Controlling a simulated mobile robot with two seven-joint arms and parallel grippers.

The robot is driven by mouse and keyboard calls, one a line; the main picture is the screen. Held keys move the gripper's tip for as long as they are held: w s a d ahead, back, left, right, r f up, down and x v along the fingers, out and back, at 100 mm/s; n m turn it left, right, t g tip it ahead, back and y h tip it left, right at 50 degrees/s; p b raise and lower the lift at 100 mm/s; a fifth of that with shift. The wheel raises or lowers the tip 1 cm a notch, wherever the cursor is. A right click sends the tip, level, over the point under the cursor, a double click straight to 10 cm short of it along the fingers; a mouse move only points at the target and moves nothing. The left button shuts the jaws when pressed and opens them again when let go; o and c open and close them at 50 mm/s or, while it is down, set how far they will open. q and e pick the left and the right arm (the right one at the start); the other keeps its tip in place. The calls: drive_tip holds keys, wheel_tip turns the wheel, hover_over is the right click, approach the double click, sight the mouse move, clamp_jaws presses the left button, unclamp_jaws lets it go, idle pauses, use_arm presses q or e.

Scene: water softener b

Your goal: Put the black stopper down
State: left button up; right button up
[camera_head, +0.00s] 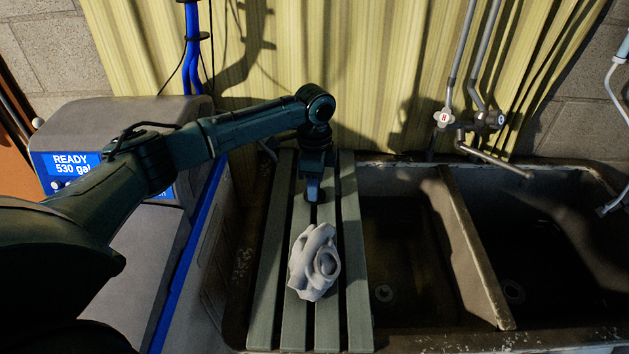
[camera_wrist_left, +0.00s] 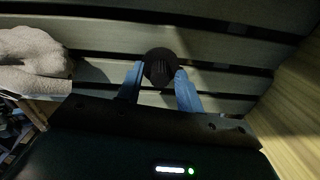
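The black stopper (camera_wrist_left: 160,66) is a dark round piece between the two blue fingertips of my left gripper (camera_wrist_left: 160,77) in the left wrist view. The fingers meet its two sides, so the gripper appears shut on it. In the head view my left gripper (camera_head: 313,188) points down over the far part of the grey slatted board (camera_head: 296,325). The stopper is hard to make out there against the dark fingers. I cannot tell whether it touches the slats. My right gripper is not in view.
A crumpled grey cloth (camera_head: 308,284) lies on the slats, nearer than the gripper. Two dark sink basins (camera_head: 402,285) are open to the right, with taps (camera_head: 466,119) above them. A yellow curtain (camera_head: 350,80) hangs behind. A grey water softener (camera_head: 112,110) stands left.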

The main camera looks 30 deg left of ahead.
use_arm(q)
drive_tip(key=shift+o, duration=0.4)
drive_tip(key=shift+r, duration=0.1)
wheel_tip(320, 180, up, 12)
drive_tip(key=shift+b, duration=0.35)
drive_tip(key=shift+s, duration=0.1)
